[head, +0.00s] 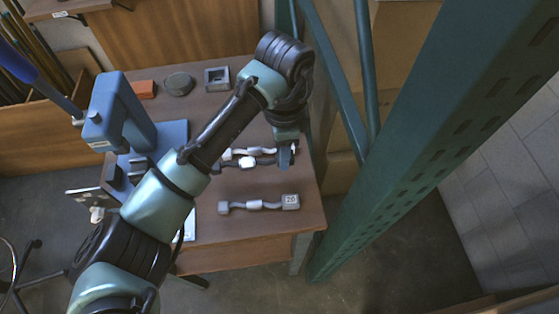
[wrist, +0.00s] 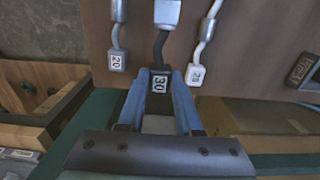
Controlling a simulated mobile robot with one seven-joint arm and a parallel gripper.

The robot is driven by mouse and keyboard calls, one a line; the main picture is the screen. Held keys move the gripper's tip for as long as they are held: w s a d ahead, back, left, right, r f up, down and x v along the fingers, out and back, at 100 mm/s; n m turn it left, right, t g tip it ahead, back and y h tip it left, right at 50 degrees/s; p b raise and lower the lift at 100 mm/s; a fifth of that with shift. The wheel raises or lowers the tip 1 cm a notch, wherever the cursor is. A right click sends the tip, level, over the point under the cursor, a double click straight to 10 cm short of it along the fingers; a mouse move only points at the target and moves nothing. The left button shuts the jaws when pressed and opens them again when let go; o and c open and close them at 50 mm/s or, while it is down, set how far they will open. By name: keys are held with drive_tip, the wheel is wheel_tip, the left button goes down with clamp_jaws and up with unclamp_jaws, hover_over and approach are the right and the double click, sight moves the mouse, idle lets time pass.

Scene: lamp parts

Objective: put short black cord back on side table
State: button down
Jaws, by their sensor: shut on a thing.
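The short black cord (head: 230,166) lies over the wooden side table (head: 232,234), with a pale sleeve at its middle. Its dark end block, marked 30 (wrist: 159,83), is between the blue fingers of my gripper (head: 286,157) at the table's right side. My gripper (wrist: 160,76) is shut on this block. The fingers hide part of the block, and I cannot tell whether the cord touches the tabletop.
A grey cord marked 20 (head: 258,204) lies nearer the front. A white-ended cord (head: 236,153) lies just behind the black one. A blue machine (head: 120,115) stands at left. A green rack post (head: 400,170) rises close at right.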

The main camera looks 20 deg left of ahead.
sight(282, 176)
drive_tip(key=shift+f, duration=3)
drive_tip(key=shift+f, duration=0.1)
drive_tip(key=c, duration=0.6)
unclamp_jaws()
wheel_tip(282, 176, up, 12)
drive_tip(key=shift+r, duration=0.2)
